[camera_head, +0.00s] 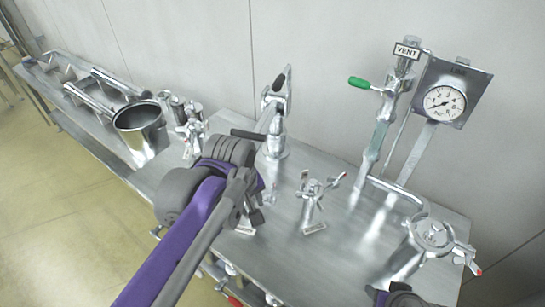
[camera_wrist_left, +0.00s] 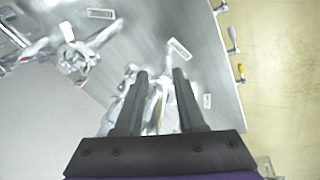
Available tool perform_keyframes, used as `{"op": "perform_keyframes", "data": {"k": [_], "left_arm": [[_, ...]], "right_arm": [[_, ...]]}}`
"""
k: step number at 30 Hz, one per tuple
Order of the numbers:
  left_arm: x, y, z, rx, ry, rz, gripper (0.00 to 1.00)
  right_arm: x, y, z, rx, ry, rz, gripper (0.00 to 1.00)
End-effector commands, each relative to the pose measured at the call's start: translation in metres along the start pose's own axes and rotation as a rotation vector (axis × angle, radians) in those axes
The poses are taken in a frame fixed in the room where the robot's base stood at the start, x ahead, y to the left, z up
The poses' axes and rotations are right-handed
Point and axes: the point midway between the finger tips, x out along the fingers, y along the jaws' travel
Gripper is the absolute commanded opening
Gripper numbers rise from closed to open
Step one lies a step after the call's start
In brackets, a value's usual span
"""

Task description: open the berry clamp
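My left gripper (camera_wrist_left: 160,78) is open, its two dark fingers apart and pointing at the bench. In the head view my left gripper (camera_head: 254,215) is over the bench's left part, hiding most of a metal clamp below. In the left wrist view shiny metal of that clamp (camera_wrist_left: 153,107) shows between and beside the fingers. A second clamp (camera_head: 312,196) with a red-tipped handle stands to the right; it also shows in the left wrist view (camera_wrist_left: 72,50). The labels are too small to read, so I cannot tell which clamp is the berry one. My right gripper's fingers are not visible.
A larger clamped fitting (camera_head: 432,236) with a red-tipped handle stands at the right of the metal bench (camera_head: 340,262). A gauge (camera_head: 444,102) and a green-handled valve (camera_head: 362,83) stand behind. A steel pot (camera_head: 140,128) is at left. Bare bench lies between the clamps.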

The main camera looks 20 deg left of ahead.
Motion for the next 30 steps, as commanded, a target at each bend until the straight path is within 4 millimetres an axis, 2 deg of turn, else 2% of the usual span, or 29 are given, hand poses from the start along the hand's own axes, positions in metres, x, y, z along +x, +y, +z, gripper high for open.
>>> {"op": "perform_keyframes", "data": {"k": [3, 15, 22, 30], "left_arm": [[-0.01, 0.019, -0.013, -0.142, -0.029, -0.033, 0.39], [-0.036, 0.074, -0.045, -0.625, -0.085, -0.176, 0.39], [-0.042, 0.091, -0.053, -0.803, -0.087, -0.239, 0.39], [-0.044, 0.095, -0.055, -0.855, -0.084, -0.257, 0.39]], "right_arm": [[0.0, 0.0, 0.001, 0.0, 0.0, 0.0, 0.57], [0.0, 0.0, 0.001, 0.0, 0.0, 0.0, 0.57], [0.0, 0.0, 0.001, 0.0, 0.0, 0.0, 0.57], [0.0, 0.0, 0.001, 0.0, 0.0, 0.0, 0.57]]}}
